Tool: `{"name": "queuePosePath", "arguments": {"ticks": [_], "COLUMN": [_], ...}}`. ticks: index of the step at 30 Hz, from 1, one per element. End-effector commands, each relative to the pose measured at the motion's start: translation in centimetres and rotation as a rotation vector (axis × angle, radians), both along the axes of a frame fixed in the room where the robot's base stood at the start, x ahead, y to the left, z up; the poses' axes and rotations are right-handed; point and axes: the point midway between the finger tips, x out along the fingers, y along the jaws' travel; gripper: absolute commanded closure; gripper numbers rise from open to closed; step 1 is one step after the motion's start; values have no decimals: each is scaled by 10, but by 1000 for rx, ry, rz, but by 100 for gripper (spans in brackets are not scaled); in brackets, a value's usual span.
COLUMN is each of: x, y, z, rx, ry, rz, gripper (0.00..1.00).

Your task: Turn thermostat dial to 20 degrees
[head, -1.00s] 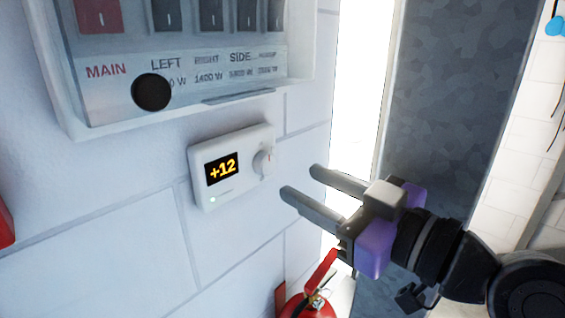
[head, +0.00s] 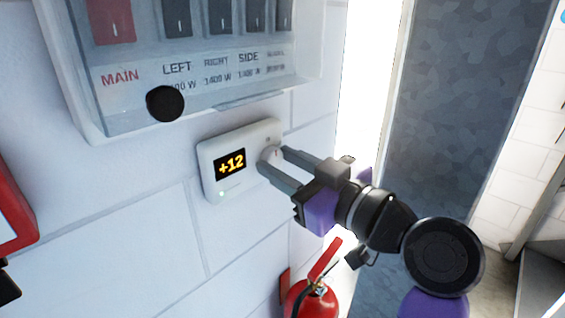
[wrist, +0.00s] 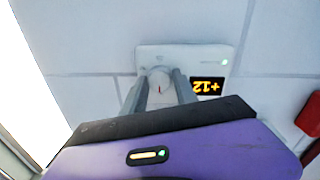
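The white thermostat (head: 240,137) is fixed to the white block wall, and its display (head: 230,164) reads +12 in orange. Its round white dial (head: 271,154) is at the right end of the unit. My gripper (head: 273,157) reaches in from the right, with one finger on each side of the dial. In the wrist view the dial (wrist: 159,80) sits between the two finger ends (wrist: 159,84), and the display (wrist: 207,87) appears upside down. The fingers are spread about the dial's width. Whether they touch its sides cannot be made out.
A switch box (head: 190,60) with labelled breakers and a black round knob (head: 165,103) hangs just above the thermostat. A red fire extinguisher (head: 312,298) stands below. A red-framed object (head: 15,205) is at the left edge. A bright doorway opening is to the right.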

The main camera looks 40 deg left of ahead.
Motion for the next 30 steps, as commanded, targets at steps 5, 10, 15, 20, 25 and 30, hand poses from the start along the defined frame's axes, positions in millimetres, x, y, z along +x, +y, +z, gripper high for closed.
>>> {"name": "queuePosePath", "arguments": {"ticks": [5, 10, 15, 20, 25, 30], "x": [0, 0, 0, 1, 1, 1], "y": [0, 0, 0, -1, -1, -1], "z": [0, 0, 1, 2, 3, 4], "rx": [0, 1, 4, 12, 24, 37], "ry": [0, 10, 58, 153, 299, 460], "rz": [0, 0, 0, -1, -1, -1], "gripper": [100, 100, 100, 100, 100, 100]}}
